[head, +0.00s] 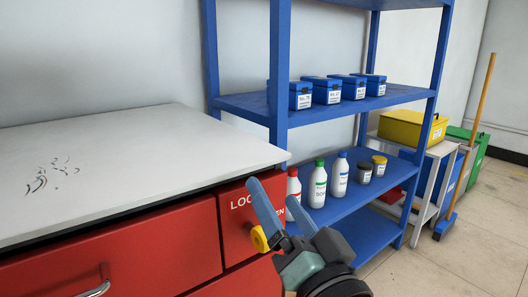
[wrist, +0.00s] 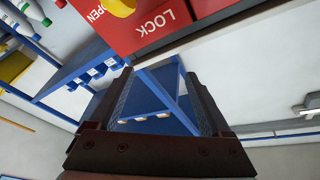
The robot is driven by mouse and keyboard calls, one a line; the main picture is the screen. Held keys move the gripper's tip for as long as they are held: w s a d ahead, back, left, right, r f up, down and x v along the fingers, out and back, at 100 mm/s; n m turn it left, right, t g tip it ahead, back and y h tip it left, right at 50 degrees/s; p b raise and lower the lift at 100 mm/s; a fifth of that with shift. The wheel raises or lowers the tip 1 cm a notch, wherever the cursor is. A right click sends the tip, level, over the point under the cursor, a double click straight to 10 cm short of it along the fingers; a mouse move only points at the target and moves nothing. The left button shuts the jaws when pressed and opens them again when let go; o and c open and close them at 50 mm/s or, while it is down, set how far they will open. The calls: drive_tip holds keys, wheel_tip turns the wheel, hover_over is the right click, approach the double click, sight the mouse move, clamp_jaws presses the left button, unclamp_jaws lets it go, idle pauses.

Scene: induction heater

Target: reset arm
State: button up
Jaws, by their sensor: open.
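My gripper (head: 277,208) is in the lower middle of the head view. Its two blue fingers are spread apart with nothing between them. It is in front of the red cabinet (head: 130,250), close to a yellow knob (head: 259,239) beside the words LOCK and OPEN. I cannot tell from the head view whether a finger touches the knob. In the wrist view, the gripper (wrist: 165,95) shows two dark, open fingers. The red panel (wrist: 150,25) with the lettering and the yellow knob (wrist: 122,6) are beyond them at the top of that view.
A blue shelf (head: 345,199) stands right of the cabinet, with several bottles, two small jars and several blue boxes (head: 327,92). A grey side table (head: 440,150) holds a yellow box (head: 408,129). A broom (head: 472,140) leans nearby. Floor at far right (head: 490,245) is clear.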

drive_tip(key=s+a+r+n+t+h+p, duration=0.15)
drive_tip(key=s+r+t+h, duration=0.35)
drive_tip(key=r, duration=0.8)
drive_tip(key=s+a+r+n+t+h+p, duration=0.1)
drive_tip(key=s+r+n+t+h, duration=0.15)
drive_tip(key=s+r, duration=0.75)
drive_tip(key=w+r+p, duration=0.3)
drive_tip(key=r+p, duration=3.2)
drive_tip(key=r, duration=0.2)
drive_tip(key=shift+d+m+t, duration=0.15)
drive_tip(key=shift+m+t, duration=0.15)
drive_tip(key=shift+t, duration=0.15)
drive_tip(key=shift+w+y, duration=0.1)
drive_tip(key=shift+y, duration=0.15)
